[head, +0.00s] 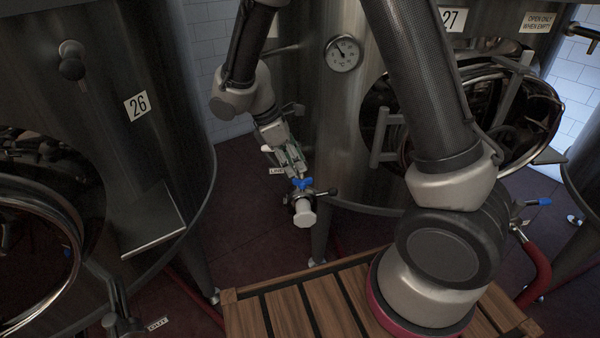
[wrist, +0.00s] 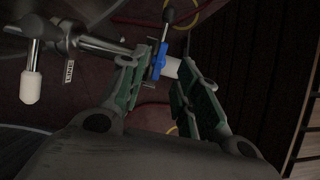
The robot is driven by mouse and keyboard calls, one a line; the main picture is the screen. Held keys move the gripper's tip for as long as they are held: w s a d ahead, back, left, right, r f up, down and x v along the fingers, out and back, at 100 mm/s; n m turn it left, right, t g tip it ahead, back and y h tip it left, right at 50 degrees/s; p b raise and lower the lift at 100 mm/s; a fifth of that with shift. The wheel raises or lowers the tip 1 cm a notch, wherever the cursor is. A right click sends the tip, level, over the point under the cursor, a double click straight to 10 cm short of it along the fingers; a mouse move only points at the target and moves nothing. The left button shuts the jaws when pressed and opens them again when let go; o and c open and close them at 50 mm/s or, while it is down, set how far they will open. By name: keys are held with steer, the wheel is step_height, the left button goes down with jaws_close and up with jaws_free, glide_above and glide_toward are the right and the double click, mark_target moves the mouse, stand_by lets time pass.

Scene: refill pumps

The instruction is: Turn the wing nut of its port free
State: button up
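The blue wing nut (head: 302,184) sits on top of a port clamp below tank 27 in the head view. The port's pale round end (head: 304,215) points toward me, just below the nut. In the wrist view the blue wing nut (wrist: 160,60) shows between my fingertips, with the white port end (wrist: 172,68) beside it. My gripper (head: 292,164) comes down from above, its tips close to the nut; it also shows in the wrist view (wrist: 162,62). The fingers are apart, with gaps around the nut. I cannot tell whether either finger touches the clamp.
A black-knobbed handle (head: 326,192) sticks out right of the port. A small LINE label (head: 277,171) is behind it. Tank 26 (head: 150,150) stands at left, tank 27 (head: 300,110) behind. A wooden slatted platform (head: 290,305) lies below.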

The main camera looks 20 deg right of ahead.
steer(key=v, duration=0.6)
steer(key=shift+r, duration=0.25)
steer(key=shift+a, duration=0.15)
steer(key=s+d+r+m+t+y, duration=0.2)
steer(key=s+d+r+m, duration=0.5)
steer(key=s+d, duration=0.3)
steer(key=s+d+r+m+t+y, duration=0.2)
steer(key=s+d+r+m+t, duration=0.1)
steer(key=s+d+r+m, duration=0.5)
steer(key=shift+s+d+r+m, duration=0.3)
steer(key=shift+s+d+r, duration=0.05)
steer(key=shift+s+d, duration=0.7)
steer(key=shift+a, duration=0.1)
